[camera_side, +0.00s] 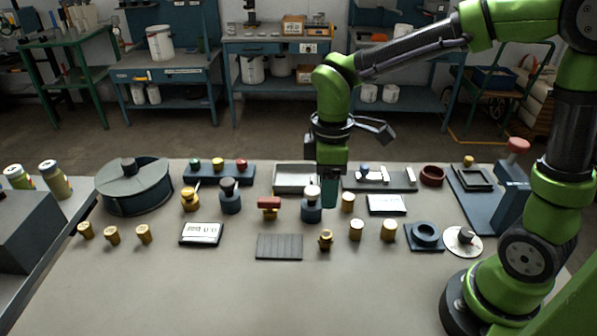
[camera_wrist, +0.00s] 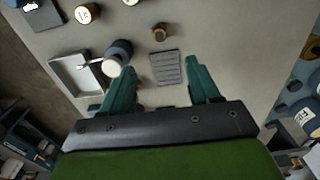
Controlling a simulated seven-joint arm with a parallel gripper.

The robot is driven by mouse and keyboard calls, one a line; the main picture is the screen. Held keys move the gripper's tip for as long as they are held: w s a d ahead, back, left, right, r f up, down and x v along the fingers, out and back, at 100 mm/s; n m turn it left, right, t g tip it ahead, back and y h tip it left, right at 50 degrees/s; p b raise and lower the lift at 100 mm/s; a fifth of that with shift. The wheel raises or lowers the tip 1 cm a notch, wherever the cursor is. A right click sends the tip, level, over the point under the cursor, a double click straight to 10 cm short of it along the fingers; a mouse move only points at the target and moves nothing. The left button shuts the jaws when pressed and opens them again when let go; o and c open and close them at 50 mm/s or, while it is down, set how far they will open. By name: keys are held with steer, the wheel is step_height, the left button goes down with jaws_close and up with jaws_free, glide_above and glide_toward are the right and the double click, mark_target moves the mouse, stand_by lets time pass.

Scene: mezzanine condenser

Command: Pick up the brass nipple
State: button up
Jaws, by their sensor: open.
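A small stepped brass fitting, which looks like the brass nipple (camera_side: 325,240), stands upright on the table right of a grey ridged plate (camera_side: 279,247). It shows in the wrist view (camera_wrist: 161,33) beyond my fingertips, close to the same plate (camera_wrist: 167,69). Other brass pieces stand nearby, so I cannot be sure which is the nipple. My gripper (camera_side: 328,204) points down above the table, farther back than this fitting. In the wrist view my gripper (camera_wrist: 161,76) has its green fingers wide apart with nothing between them.
Plain brass cylinders (camera_side: 356,230) stand to the right. Several brass fittings (camera_side: 112,235) stand far left. The table's front is clear.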

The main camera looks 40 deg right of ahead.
glide_toward(326, 234)
step_height(326, 234, down, 5)
steer(key=shift+a+f, duration=0.1)
steer(key=shift+f, duration=2.7)
steer(key=shift+c, duration=0.2)
